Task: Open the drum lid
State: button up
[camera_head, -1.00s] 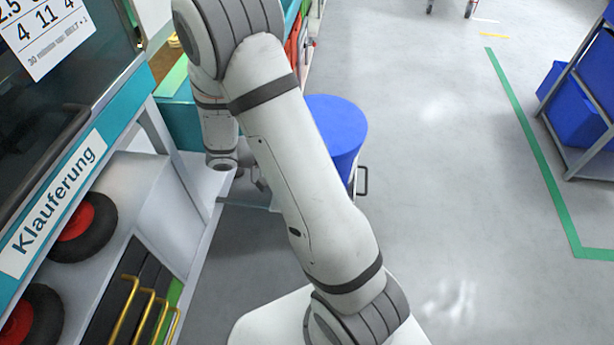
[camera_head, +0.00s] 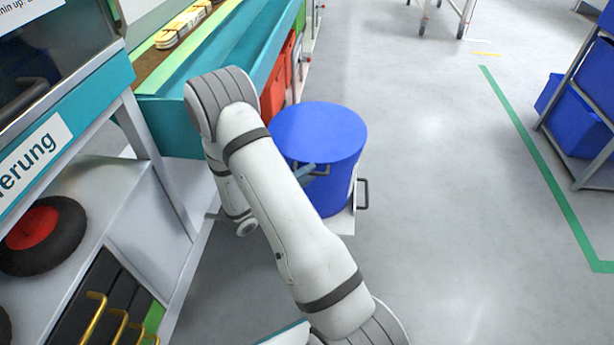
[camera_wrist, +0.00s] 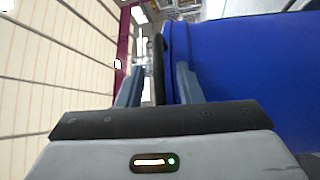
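The blue drum (camera_head: 335,193) stands upright beside the teal workbench in the head view, with its round blue lid (camera_head: 320,127) lying flat on top. My gripper (camera_head: 312,171) is at the drum's near side, just below the lid, partly hidden behind my arm. In the wrist view my gripper (camera_wrist: 158,82) has its two blue-grey fingers apart. A dark upright bar (camera_wrist: 158,65) shows between them, beside the blue drum surface (camera_wrist: 235,60). I cannot tell whether the bar touches a finger or is part of the lid's closure.
The teal workbench (camera_head: 215,75) and a shelf with black-and-red wheels (camera_head: 42,232) line the left. Red bins (camera_head: 275,95) hang behind the drum. A dark handle (camera_head: 362,193) sticks out right of the drum's base. The floor (camera_head: 440,200) to the right is clear up to a rack with blue bins (camera_head: 580,120).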

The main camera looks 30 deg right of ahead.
jog(key=shift+w+d+r, duration=0.1)
jog(key=shift+d, duration=0.55)
grip_shut()
